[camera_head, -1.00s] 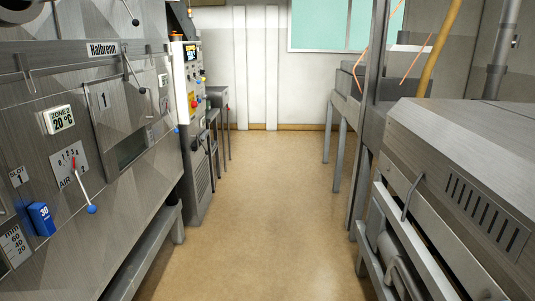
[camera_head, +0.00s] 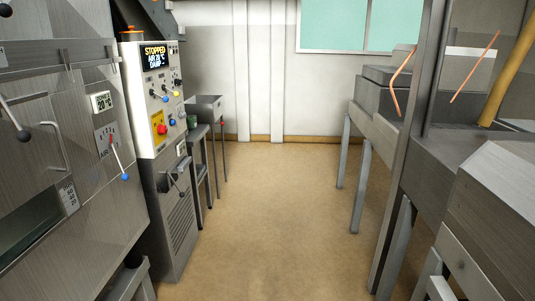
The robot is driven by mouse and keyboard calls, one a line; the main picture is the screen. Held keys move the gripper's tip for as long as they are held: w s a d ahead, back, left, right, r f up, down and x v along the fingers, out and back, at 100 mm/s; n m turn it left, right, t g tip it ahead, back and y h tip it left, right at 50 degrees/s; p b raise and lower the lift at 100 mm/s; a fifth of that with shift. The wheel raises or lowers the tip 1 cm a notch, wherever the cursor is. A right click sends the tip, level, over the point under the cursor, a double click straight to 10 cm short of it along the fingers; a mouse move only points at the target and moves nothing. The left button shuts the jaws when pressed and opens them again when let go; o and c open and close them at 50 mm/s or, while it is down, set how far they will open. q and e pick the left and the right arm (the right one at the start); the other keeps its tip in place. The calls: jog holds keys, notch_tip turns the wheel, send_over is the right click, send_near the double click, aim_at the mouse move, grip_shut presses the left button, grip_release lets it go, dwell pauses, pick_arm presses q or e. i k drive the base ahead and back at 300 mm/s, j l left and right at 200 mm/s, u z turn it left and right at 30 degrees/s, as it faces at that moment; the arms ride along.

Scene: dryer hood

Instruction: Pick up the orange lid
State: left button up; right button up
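A small orange object (camera_head: 131,31), which looks like the orange lid, sits on top of the white control cabinet (camera_head: 143,100) at the left. It is small in the view, and I cannot tell what it rests on exactly. Neither of my grippers shows in the head view.
Grey machine panels with levers (camera_head: 75,130) line the left side. A small grey stand (camera_head: 205,110) with a green item stands beyond the cabinet. Grey metal benches (camera_head: 375,115) and machine housing (camera_head: 495,200) line the right. The tan floor (camera_head: 275,220) between them is clear.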

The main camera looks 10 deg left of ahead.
aim_at(132, 28)
jog(key=i, duration=6.2)
jog(key=i+u, duration=0.15)
jog(key=u, duration=0.25)
jog(key=i+u, duration=0.15)
jog(key=u, duration=0.25)
jog(key=i+l+u, duration=0.15)
jog(key=u, duration=0.2)
jog(key=i+l+u, duration=0.15)
jog(key=u, duration=0.25)
